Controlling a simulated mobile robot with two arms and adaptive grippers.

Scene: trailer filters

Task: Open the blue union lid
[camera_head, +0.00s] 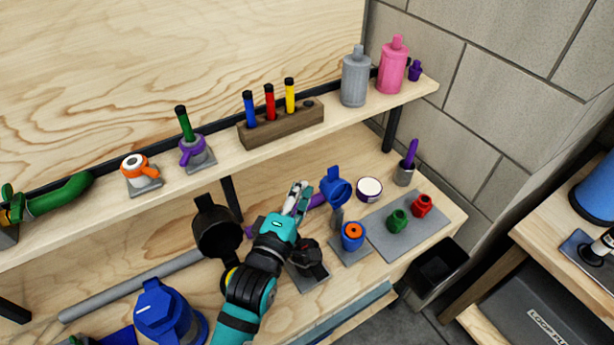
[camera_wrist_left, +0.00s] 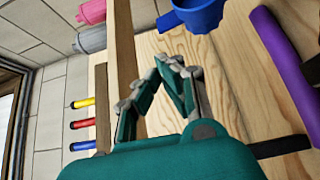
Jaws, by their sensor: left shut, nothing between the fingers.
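The blue union lid (camera_head: 336,188) is a blue cup-shaped piece, raised and tilted above and left of the blue union body (camera_head: 352,241). The body stands on a grey plate with its top uncovered and an orange ring-shaped piece (camera_head: 353,231) in it. The lid also shows at the top of the left wrist view (camera_wrist_left: 200,12). My left gripper (camera_head: 299,190) is just left of the lid, apart from it. Its fingers (camera_wrist_left: 177,64) are shut and empty. My right gripper is not in view.
A purple rod (camera_head: 317,201) lies behind my left fingers. A black cup-shaped piece (camera_head: 216,228) is left of my arm. Green (camera_head: 397,220) and red (camera_head: 422,205) fittings sit on a grey mat (camera_head: 385,239). The upper shelf (camera_head: 217,157) runs behind, holding pens and bottles.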

